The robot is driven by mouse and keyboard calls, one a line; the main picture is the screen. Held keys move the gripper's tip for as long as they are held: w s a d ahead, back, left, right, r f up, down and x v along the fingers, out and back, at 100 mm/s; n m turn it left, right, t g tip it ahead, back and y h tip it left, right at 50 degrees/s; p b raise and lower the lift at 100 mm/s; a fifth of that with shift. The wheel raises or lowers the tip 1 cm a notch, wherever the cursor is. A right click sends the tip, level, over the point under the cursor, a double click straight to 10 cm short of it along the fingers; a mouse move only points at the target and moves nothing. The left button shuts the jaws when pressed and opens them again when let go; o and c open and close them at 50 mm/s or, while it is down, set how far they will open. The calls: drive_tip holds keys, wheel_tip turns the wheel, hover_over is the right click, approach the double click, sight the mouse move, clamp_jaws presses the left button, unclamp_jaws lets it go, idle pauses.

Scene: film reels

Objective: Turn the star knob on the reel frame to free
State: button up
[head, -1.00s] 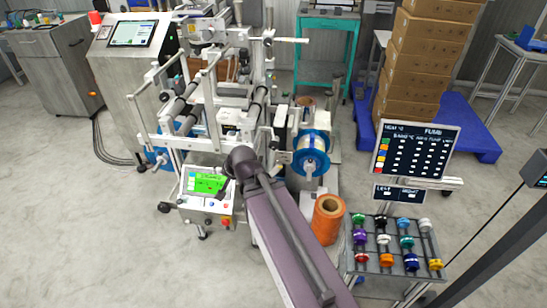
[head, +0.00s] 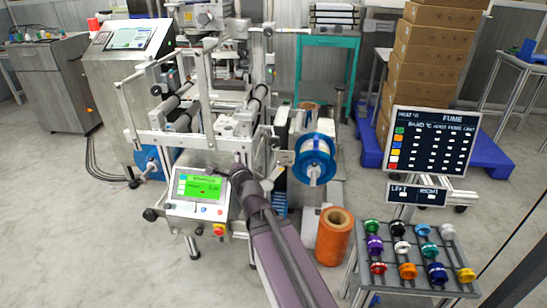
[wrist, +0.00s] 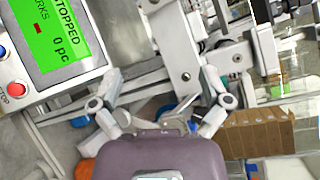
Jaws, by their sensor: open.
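The reel frame (head: 205,140) is a white and grey metal machine left of centre in the head view. A blue-flanged reel (head: 314,158) with a pale hub is mounted on its right side. I cannot make out for certain which part is the star knob, or its setting. My gripper (wrist: 163,92) is open and empty in the wrist view, its two fingers spread with grey metal frame parts beyond them. In the head view my arm reaches to the machine's front, just right of the small control box, and hides part of it; the fingers are not clear there.
The control box (head: 197,190) has a green screen reading STOPPED in the wrist view (wrist: 50,35), with a red button. An orange roll (head: 334,238) stands on the floor. A rack of coloured spools (head: 412,285) is at lower right.

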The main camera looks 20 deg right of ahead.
drive_tip(key=d+f+m+t+h+b, duration=0.35)
drive_tip(key=d+m+h+b, duration=0.2)
drive_tip(key=m+b, duration=0.3)
drive_tip(key=m+g+h+b, duration=0.2)
drive_tip(key=m+h+b, duration=0.45)
drive_tip(key=m, duration=0.45)
approach(274, 145)
drive_tip(key=f+v, duration=0.1)
drive_tip(key=v, duration=0.2)
drive_tip(key=shift+w+r+h, duration=0.1)
drive_tip(key=shift+r+h, duration=0.05)
drive_tip(key=shift+h, duration=0.25)
drive_tip(key=shift+w+r+p, duration=0.1)
drive_tip(key=shift+w+p, duration=0.05)
drive_tip(key=shift+p, duration=0.2)
drive_tip(key=shift+p+x, duration=2.55)
drive_tip(key=shift+x, duration=4.15)
drive_tip(key=c, duration=1.2)
